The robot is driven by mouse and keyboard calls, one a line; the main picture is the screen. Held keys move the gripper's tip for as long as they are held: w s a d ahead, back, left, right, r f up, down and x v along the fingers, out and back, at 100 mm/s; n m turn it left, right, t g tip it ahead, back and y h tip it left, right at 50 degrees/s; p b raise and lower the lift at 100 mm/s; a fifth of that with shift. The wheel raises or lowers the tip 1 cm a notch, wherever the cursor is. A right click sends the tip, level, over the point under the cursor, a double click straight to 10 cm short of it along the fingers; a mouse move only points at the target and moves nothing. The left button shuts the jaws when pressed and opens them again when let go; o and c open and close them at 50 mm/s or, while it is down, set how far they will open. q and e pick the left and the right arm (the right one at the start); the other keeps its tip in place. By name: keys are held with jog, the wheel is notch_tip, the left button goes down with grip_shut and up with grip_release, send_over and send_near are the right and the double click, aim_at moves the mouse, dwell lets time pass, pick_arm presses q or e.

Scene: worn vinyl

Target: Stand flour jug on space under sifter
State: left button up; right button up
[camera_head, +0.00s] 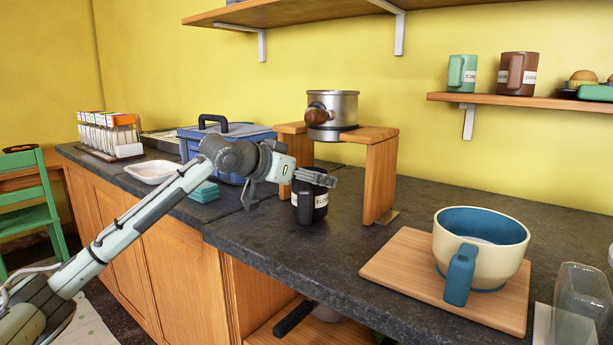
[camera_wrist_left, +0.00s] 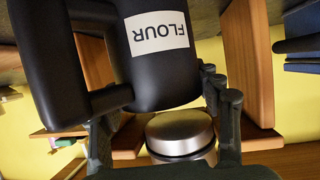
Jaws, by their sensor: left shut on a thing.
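The flour jug (camera_head: 309,204) is black with a handle and a white FLOUR label, and it is upright in the head view. My left gripper (camera_head: 318,178) is shut on it near its top. In the left wrist view the jug (camera_wrist_left: 165,75) appears inverted, between the fingers of my gripper (camera_wrist_left: 165,125). Its base is at or just above the counter; I cannot tell if they touch. The metal sifter (camera_head: 340,108) sits on a wooden stand (camera_head: 381,175). The jug is in front of the stand's opening, partly hiding the space under the sifter. My right gripper is out of view.
A wooden board (camera_head: 400,266) with a large cream and blue cup (camera_head: 505,258) is at the right. A blue box (camera_head: 222,135), a white dish (camera_head: 153,171) and a rack of jars (camera_head: 108,133) are at the left. The dark counter (camera_head: 300,262) is clear in front of the jug.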

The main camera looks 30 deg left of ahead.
pick_arm(q)
jog(key=shift+w+d, duration=0.2)
jog(key=shift+w, duration=1.85)
jog(key=shift+w+d, duration=0.15)
jog(key=shift+w, duration=1.85)
jog(key=shift+f, duration=0.5)
jog(key=o, duration=1.4)
jog(key=shift+c, duration=0.2)
jog(key=shift+s, duration=0.1)
jog(key=v, duration=2)
jog(key=shift+r, duration=0.1)
